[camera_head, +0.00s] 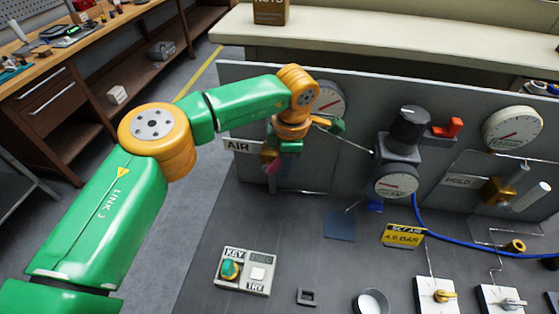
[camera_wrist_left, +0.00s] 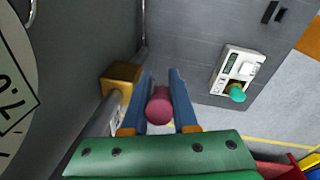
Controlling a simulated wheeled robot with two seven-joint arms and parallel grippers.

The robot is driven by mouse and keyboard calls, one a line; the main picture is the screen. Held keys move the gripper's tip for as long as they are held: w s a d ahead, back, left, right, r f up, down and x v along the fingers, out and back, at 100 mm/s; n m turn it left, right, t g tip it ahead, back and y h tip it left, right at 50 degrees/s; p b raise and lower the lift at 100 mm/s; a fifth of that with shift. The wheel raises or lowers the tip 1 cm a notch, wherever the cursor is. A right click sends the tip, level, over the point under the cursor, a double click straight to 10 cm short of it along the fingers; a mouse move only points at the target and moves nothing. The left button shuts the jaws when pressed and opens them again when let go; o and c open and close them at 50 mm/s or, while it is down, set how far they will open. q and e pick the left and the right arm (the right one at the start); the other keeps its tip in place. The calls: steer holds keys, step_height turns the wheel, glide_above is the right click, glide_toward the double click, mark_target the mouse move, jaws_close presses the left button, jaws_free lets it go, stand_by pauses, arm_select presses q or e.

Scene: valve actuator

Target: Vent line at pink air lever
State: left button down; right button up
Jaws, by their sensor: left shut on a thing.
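The pink air lever (camera_wrist_left: 160,105) sits between the two blue fingers of my left gripper (camera_wrist_left: 159,92) in the left wrist view, and the gripper is shut on it. A brass valve block (camera_wrist_left: 121,78) is just beside the fingers. In the head view my left gripper (camera_head: 273,160) is at the panel, right of the AIR label (camera_head: 239,146). My own wrist hides most of the lever and valve there. My right gripper is in neither view.
A gauge (camera_head: 329,101) is partly behind my arm. A regulator with a black knob (camera_head: 408,128) and the HOLD valve (camera_head: 497,191) are further right. The KEY/TRY box (camera_head: 244,271) and a cup (camera_head: 373,302) are on the front board. A blue hose (camera_head: 440,237) runs right.

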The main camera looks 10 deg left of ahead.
arm_select(q)
steer(key=shift+d+f+y, duration=0.3)
steer(key=shift+d+y, duration=0.05)
steer(key=shift+y, duration=0.45)
steer(key=c, duration=0.7)
jaws_free()
steer(key=shift+d, duration=0.1)
steer(key=b+v, duration=0.1)
steer(key=v, duration=0.6)
